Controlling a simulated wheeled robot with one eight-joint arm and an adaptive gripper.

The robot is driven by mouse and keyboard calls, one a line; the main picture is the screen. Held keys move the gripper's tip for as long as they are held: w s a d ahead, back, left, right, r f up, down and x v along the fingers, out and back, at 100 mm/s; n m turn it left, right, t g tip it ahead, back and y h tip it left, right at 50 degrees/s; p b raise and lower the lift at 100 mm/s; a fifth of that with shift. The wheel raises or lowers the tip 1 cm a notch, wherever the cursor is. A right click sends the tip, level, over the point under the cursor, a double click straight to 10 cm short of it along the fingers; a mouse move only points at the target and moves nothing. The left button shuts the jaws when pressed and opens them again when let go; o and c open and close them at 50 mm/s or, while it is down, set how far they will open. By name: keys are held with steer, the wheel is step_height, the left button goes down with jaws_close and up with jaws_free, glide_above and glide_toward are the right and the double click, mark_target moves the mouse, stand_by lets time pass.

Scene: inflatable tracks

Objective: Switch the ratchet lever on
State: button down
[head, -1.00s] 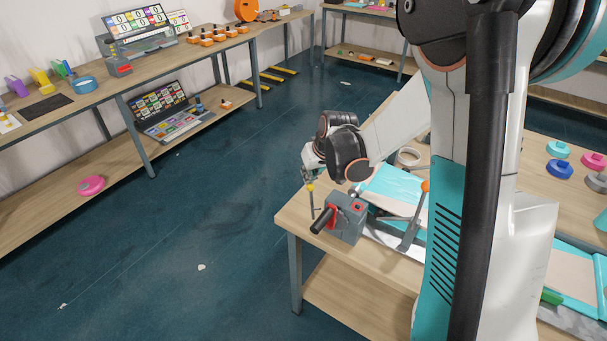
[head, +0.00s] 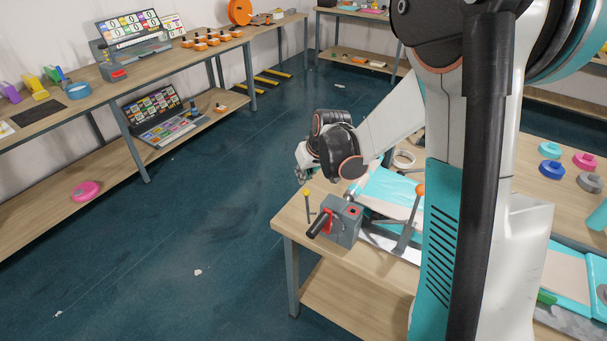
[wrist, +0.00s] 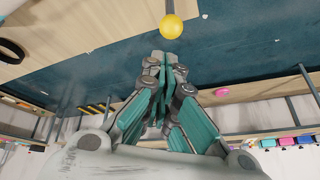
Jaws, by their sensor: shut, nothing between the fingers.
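A grey box (head: 350,231) with a red part and a black handle (head: 319,224) stands at the near-left corner of the work table. A thin upright rod with a yellow ball (head: 307,192) rises beside it. A grey lever with an orange ball (head: 420,189) leans behind the box. Which of these is the ratchet lever I cannot tell for sure. My gripper (head: 302,174) is just above the yellow ball, apart from it, shut and empty. In the wrist view, my gripper's fingers (wrist: 166,62) are together, and the yellow ball (wrist: 171,26) shows just beyond the tips.
The work table (head: 287,223) also carries a turquoise track (head: 385,190) and a white ring (head: 404,159), close to my arm. Coloured round pieces (head: 551,169) lie at the right. A long bench (head: 150,75) stands at the left. The blue floor between is mostly clear.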

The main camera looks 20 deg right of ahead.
steer(key=w, duration=0.4)
steer(key=a+p+v, duration=0.1)
steer(key=v, duration=0.9)
steer(key=shift+d+r+p, duration=0.2)
steer(key=shift+d+p, duration=0.1)
steer(key=shift+d, duration=0.05)
steer(key=shift+s, duration=0.1)
steer(key=s+a+f+b, duration=0.1)
steer(key=s+a+b, duration=0.1)
steer(key=s, duration=0.6)
steer(key=s+a+f+t+b, duration=0.1)
steer(key=s+a+b, duration=0.1)
steer(key=s+b, duration=0.3)
steer(key=s+a+f+t+h+b, duration=0.1)
steer(key=s+b, duration=0.3)
steer(key=s, duration=0.9)
steer(key=shift+a+f, duration=0.45)
steer(key=shift+a, duration=0.15)
